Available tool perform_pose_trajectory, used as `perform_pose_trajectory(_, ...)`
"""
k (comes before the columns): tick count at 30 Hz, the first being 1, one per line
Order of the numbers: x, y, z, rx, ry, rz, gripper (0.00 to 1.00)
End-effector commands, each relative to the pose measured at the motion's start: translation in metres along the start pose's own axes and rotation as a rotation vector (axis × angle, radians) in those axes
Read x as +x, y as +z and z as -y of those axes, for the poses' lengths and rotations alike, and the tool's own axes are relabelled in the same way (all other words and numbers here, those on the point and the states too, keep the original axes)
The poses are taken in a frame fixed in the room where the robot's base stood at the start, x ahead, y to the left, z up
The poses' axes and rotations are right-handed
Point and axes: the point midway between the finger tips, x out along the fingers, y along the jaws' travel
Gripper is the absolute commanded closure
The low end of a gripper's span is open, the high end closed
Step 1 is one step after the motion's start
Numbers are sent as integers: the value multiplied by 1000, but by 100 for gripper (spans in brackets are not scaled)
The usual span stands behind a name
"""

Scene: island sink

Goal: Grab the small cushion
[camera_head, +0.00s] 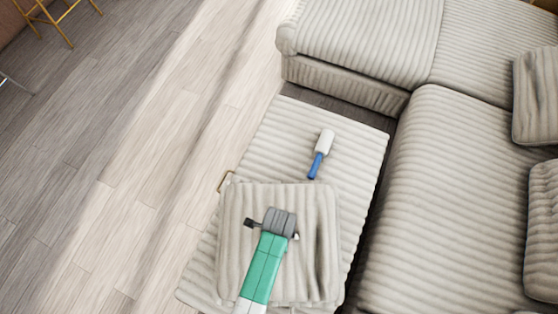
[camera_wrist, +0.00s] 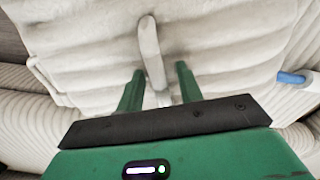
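The small cushion (camera_head: 318,215), pale and ribbed, lies on the near part of an ottoman in the head view. It also fills much of the wrist view (camera_wrist: 90,55). My gripper (camera_wrist: 159,75) is above the cushion, its two green fingers apart and pointing at it. A narrow, raised pale strip (camera_wrist: 150,45) shows between and beyond the fingers; I cannot tell whether it is a fold of the cushion. In the head view my arm's end covers part of the cushion and hides the fingertips. I cannot tell whether the fingers touch the fabric.
The ribbed ottoman (camera_head: 275,140) also bears a white roller with a blue handle (camera_head: 317,165), beyond the cushion. A small tan loop (camera_head: 224,181) is at its left edge. A sofa (camera_head: 440,200) with larger cushions (camera_head: 537,95) stands to the right.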

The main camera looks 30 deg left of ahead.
Motion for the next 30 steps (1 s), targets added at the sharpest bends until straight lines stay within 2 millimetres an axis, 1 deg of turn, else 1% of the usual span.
perform_pose_trajectory(2, 0, 0, 0, 0, 0, 0, 66)
perform_pose_trajectory(3, 0, 0, 0, 0, 0, 0, 74)
perform_pose_trajectory(7, 0, 0, 0, 0, 0, 0, 99)
perform_pose_trajectory(19, -1, 0, 0, -1, -1, 0, 100)
perform_pose_trajectory(22, -4, 0, 1, -2, -3, -1, 100)
perform_pose_trajectory(30, -47, 0, 0, 1, -2, -1, 100)
